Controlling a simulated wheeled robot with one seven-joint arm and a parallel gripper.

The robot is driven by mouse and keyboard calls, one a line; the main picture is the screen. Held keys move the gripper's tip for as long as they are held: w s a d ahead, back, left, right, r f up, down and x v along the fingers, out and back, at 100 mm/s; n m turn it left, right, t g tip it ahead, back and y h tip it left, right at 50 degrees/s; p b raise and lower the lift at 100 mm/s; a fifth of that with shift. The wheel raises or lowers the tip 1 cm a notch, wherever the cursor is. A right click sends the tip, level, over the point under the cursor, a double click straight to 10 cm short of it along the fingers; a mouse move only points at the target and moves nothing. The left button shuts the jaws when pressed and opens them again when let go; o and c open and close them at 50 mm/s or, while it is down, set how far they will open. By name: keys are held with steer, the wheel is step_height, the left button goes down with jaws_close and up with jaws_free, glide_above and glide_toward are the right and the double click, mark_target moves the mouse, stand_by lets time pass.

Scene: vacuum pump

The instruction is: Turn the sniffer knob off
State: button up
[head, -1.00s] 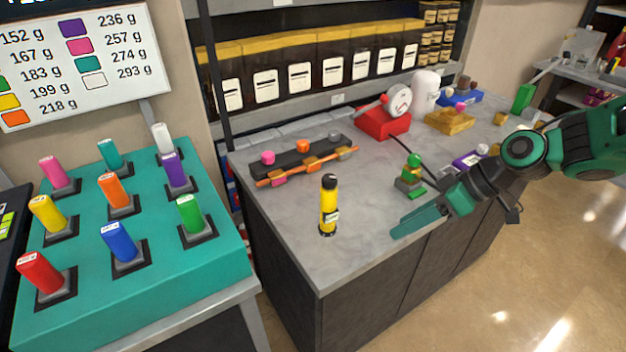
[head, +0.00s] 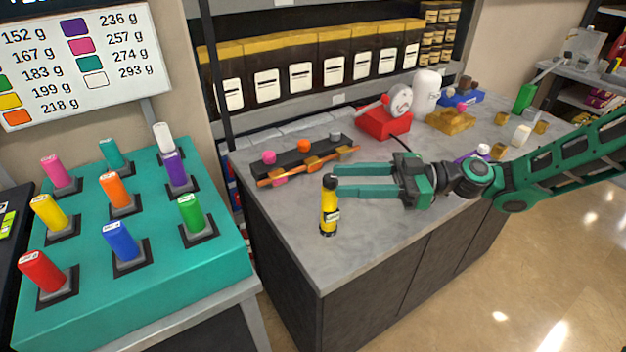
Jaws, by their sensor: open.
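A yellow and black upright cylinder (head: 329,212), which looks like the sniffer, stands on the grey counter near its front left corner. The knob's turn position is too small to read.
A rail with coloured knobs (head: 305,158) lies behind the cylinder. A red gauge base (head: 383,124) and a yellow block (head: 450,121) stand farther back. A teal stand (head: 75,308) with coloured blocks is at left.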

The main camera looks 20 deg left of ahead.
steer(key=x, duration=0.8)
steer(key=shift+a, duration=0.15)
steer(key=shift+c, duration=0.3)
jaws_close()
